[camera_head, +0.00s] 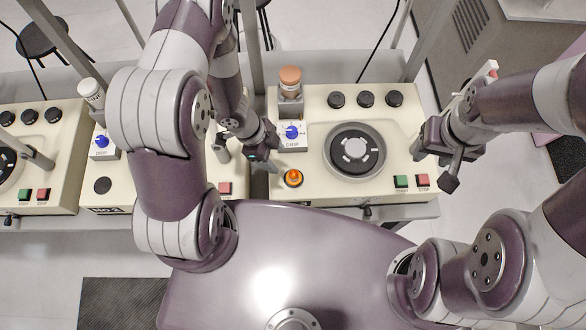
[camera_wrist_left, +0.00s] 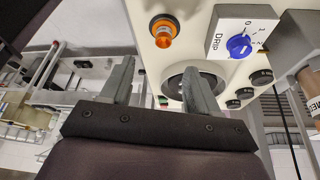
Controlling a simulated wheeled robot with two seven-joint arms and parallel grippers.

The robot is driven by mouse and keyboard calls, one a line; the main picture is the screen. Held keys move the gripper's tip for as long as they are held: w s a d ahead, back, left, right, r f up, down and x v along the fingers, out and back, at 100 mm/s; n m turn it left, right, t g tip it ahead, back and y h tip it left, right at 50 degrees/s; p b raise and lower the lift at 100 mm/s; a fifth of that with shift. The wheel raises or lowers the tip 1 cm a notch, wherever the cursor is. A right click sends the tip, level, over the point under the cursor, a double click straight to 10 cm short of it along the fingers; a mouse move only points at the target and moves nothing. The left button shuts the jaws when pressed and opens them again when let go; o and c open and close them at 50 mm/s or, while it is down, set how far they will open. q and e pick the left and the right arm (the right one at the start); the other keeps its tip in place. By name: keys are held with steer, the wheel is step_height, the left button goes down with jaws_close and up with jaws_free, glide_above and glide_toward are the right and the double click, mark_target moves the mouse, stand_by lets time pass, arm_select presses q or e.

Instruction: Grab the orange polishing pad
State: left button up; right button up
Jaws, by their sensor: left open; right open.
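The orange polishing pad (camera_head: 293,177) appears to be the small orange round piece with a raised middle, on the front left of the right-hand cream machine, in a dark ring. It also shows in the left wrist view (camera_wrist_left: 164,31), above and beyond the fingertips. My left gripper (camera_head: 262,163) hangs just left of the pad, apart from it. In the left wrist view its two fingers (camera_wrist_left: 157,75) are spread with nothing between them. My right gripper (camera_head: 436,168) is open and empty at the machine's right edge, far from the pad.
The cream machine has a round dark turntable (camera_head: 355,150), a blue DRIP dial (camera_head: 292,132), an orange-capped bottle (camera_head: 290,82), black knobs (camera_head: 366,98) and green and red buttons (camera_head: 423,181). A second machine (camera_head: 120,188) stands left. Open floor lies right.

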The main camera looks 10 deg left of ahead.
arm_select(q)
steer(key=b, duration=0.6)
glide_above(293, 175)
steer(key=a, duration=0.3)
steer(key=f, duration=0.6)
steer(key=shift+s+d+f, duration=0.2)
steer(key=shift+s+f, duration=0.05)
steer(key=shift+w+d+f+b, duration=0.1)
steer(key=shift+d+f+b, duration=0.25)
steer(key=shift+b, duration=0.25)
steer(key=b+x, duration=0.5)
steer(key=shift+w+a+f+b, duration=0.15)
steer(key=shift+w+a+b, duration=0.05)
steer(key=shift+b, duration=0.1)
steer(key=shift+w+d+r, duration=0.1)
steer(key=shift+d+r, duration=0.05)
steer(key=shift+r, duration=0.1)
steer(key=c, duration=0.8)
